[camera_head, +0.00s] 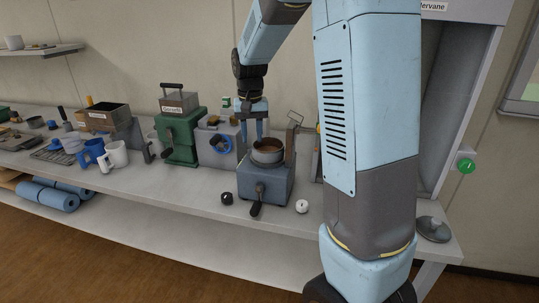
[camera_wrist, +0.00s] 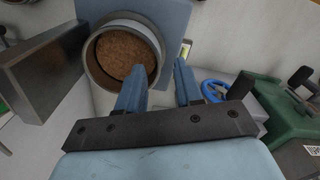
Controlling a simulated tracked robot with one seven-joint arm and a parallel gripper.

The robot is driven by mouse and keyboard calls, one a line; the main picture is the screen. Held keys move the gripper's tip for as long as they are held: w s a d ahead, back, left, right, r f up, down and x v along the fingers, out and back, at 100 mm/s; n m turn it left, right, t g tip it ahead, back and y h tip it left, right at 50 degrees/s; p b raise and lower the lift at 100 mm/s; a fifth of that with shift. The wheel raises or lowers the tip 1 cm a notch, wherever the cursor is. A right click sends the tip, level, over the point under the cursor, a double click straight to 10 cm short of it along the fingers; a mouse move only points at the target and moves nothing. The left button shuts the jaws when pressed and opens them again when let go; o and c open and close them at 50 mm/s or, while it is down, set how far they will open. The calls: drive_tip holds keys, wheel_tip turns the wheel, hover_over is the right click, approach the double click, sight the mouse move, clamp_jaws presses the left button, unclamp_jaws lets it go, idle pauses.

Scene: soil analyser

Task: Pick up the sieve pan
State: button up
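A round metal pan (camera_head: 267,158), which looks like the sieve pan, holds brown soil and sits on top of a blue-grey machine (camera_head: 265,184) with a front crank. In the wrist view the pan (camera_wrist: 91,64) is at the upper left, its rim and soil clearly visible. My gripper (camera_head: 252,138) points down just behind and left of the pan in the head view. In the wrist view my gripper (camera_wrist: 160,78) is open, with nothing held between its fingers. One finger overlaps the pan's lower edge in the picture; I cannot tell whether it touches.
An upright plate (camera_head: 291,141) stands right of the pan. A grey device with a blue wheel (camera_head: 219,144) and a green machine (camera_head: 180,139) stand to the left. A black knob (camera_head: 227,198) and white knob (camera_head: 302,206) are in front. Mugs (camera_head: 117,154) are farther left.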

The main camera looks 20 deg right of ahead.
sight(253, 145)
drive_tip(key=f, duration=0.4)
drive_tip(key=shift+s+f, duration=0.2)
drive_tip(key=shift+f, duration=0.2)
clamp_jaws()
